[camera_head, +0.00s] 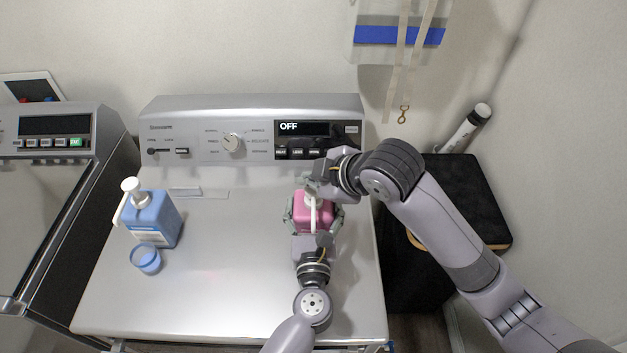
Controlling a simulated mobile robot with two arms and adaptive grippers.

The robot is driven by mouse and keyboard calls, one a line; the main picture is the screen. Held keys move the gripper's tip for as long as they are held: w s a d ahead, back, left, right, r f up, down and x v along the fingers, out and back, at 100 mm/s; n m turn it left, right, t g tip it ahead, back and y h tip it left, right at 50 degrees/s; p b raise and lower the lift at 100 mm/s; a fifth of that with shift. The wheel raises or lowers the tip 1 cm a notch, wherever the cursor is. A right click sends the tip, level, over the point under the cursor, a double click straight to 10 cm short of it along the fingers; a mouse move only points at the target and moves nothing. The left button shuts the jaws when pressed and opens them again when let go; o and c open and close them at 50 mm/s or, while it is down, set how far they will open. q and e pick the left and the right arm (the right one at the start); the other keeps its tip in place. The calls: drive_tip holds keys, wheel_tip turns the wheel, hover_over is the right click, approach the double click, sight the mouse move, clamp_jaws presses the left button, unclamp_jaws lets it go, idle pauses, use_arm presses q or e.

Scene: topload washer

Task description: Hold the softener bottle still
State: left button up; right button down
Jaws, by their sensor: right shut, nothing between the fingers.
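A pink bottle (314,217) with a white pump top (311,203) stands on the right part of the washer's top. I take it as the softener bottle; no label can be read. My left gripper (315,217) comes from the front, its fingers against both sides of the bottle. My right gripper (318,186) is shut and empty, at the far side of the bottle's top, close to the pump. It hides part of the top; whether it touches cannot be told. A blue pump bottle (153,217) stands to the left.
A small blue cup (146,260) sits before the blue bottle. The washer's top (225,290) is clear in the middle. Its control panel (225,140) rises behind and reads OFF. A bag with straps (400,40) hangs on the wall, and a black box (465,190) stands at right.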

sight(311, 190)
idle(0.4)
drive_tip(key=shift+r, duration=1.4)
wheel_tip(311, 190, up, 5)
idle(0.5)
use_arm(q)
drive_tip(key=o, duration=1)
drive_tip(key=shift+o, duration=0.2)
